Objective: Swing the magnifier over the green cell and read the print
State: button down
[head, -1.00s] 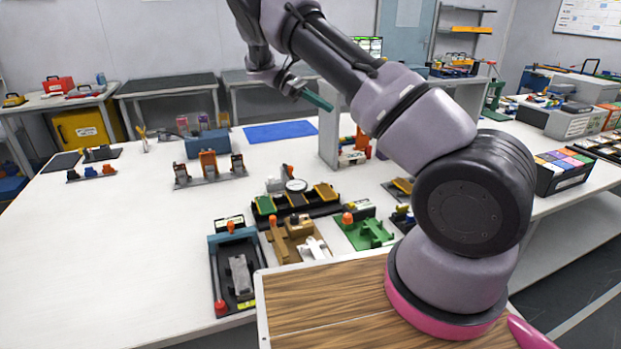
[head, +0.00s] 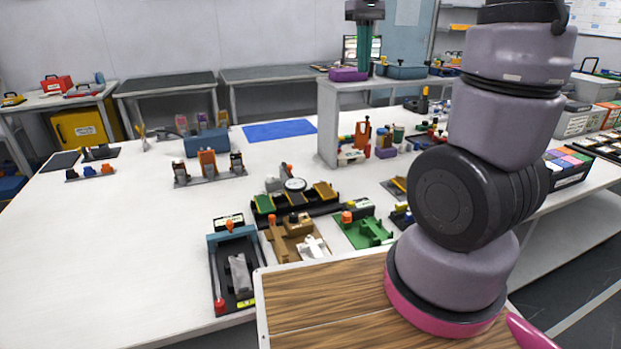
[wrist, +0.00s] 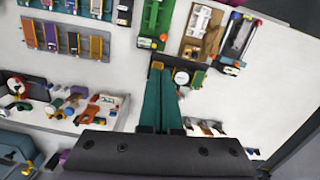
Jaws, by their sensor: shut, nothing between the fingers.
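The magnifier (head: 295,184) is a round pale lens at the back of a black rack (head: 310,209), behind its middle slot; it also shows in the wrist view (wrist: 181,77). The green cell (head: 265,205) lies tilted in the rack's left slot. The lens is to the right of it, not over it. A dark cell is in the middle and a yellow cell (head: 326,191) on the right. No print is legible. My gripper (head: 364,70) is shut and empty, its teal fingers pointing down, high above and right of the rack.
A white raised shelf (head: 328,130) with a purple box (head: 347,75) stands near my gripper. Brown (head: 285,240) and green (head: 368,234) fixtures sit in front of the rack, and a black fixture (head: 233,265) at front left.

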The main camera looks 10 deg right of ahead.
jog(key=s+a+r+m+t+y, duration=0.1)
jog(key=s+a+r+m+t, duration=0.1)
jog(key=s, duration=0.3)
jog(key=s+a+r+m+t+y, duration=0.2)
jog(key=s+m+t, duration=0.1)
jog(key=s, duration=0.1)
jog(key=w+d+f+n+g+y, duration=0.2)
jog(key=w+f+g+y, duration=0.45)
jog(key=w+f, duration=1.3)
jog(key=w+d+f+t+y, duration=0.1)
jog(key=w+d+f+y, duration=0.1)
jog(key=f, duration=0.5)
jog(key=w+d+f+y, duration=0.2)
jog(key=w+f+y, duration=0.1)
jog(key=f, duration=0.5)
jog(key=w+d+f+t+y, duration=0.1)
jog(key=f+y, duration=0.3)
jog(key=f, duration=0.4)
jog(key=shift+w+d+t, duration=0.35)
jog(key=shift+w+d, duration=0.25)
jog(key=shift+w, duration=0.25)
send_near(295, 179)
jog(key=w, duration=0.1)
jog(key=w+a, duration=0.2)
jog(key=shift+w+f, duration=0.2)
jog(key=shift+w, duration=0.15)
jog(key=shift+s+a, duration=1.35)
